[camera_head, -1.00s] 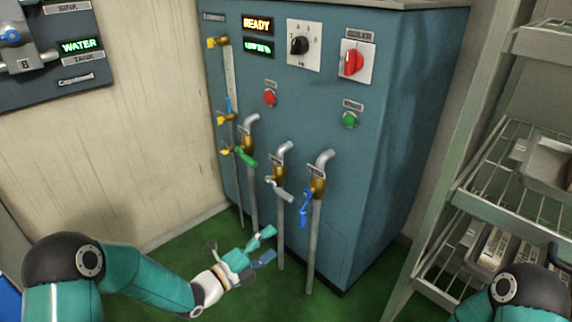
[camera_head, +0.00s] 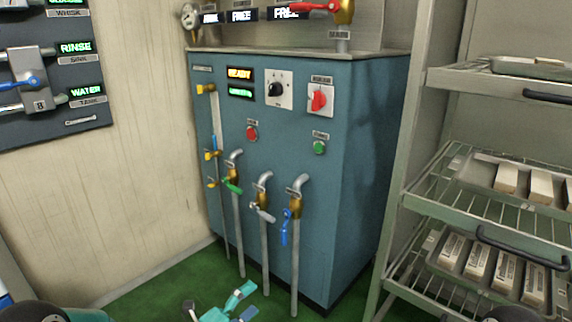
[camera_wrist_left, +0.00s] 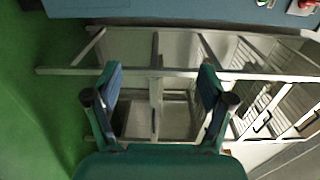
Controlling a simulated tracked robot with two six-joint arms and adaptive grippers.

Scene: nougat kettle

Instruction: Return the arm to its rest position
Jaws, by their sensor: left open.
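My left gripper (camera_head: 242,304) shows at the bottom edge of the head view, low over the green floor in front of the blue boiler cabinet (camera_head: 350,160). In the left wrist view its two fingers (camera_wrist_left: 160,85) stand wide apart with nothing between them. Most of the left arm is below the head view; a dark joint of mine shows at the bottom left. My right gripper is out of view; only a dark arm joint shows at the bottom right.
Pipes with green, white and blue valve handles (camera_head: 286,228) stand on the cabinet's front. A metal rack (camera_head: 408,190) with trays of boxed bars stands at right. A control panel (camera_head: 45,120) hangs on the left wall. The green floor (camera_head: 165,285) is clear.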

